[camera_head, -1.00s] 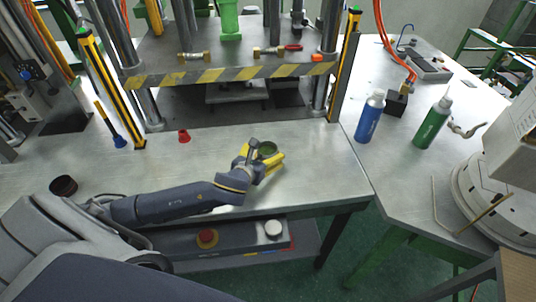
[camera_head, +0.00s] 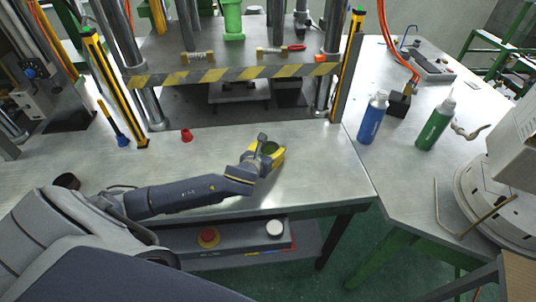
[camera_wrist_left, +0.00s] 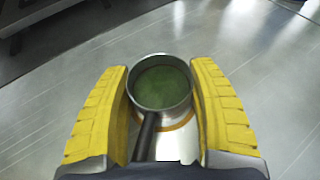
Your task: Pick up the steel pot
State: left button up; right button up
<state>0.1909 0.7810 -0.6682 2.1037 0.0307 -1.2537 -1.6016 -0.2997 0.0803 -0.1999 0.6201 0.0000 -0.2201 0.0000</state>
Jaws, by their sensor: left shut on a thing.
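The steel pot (camera_wrist_left: 178,121) is a small round metal pot with a dark handle and green inside. In the left wrist view it is between the two yellow fingers of my left gripper (camera_wrist_left: 165,105), with its handle pointing back toward the wrist. My left gripper is shut on the pot. In the head view my left gripper (camera_head: 266,157) is over the middle of the metal table, and the pot's green inside (camera_head: 269,148) shows between the fingers. I cannot tell whether the pot's base touches the table. My right gripper is not in view.
The metal table (camera_head: 330,165) is bare around the gripper. A press with a striped bar (camera_head: 230,73) stands behind. A red cap (camera_head: 187,135) lies at the left. A blue bottle (camera_head: 373,118) and a green bottle (camera_head: 435,125) stand at the right.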

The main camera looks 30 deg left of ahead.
pick_arm(q)
jog(key=c, duration=0.5)
jog(key=shift+c, duration=0.2)
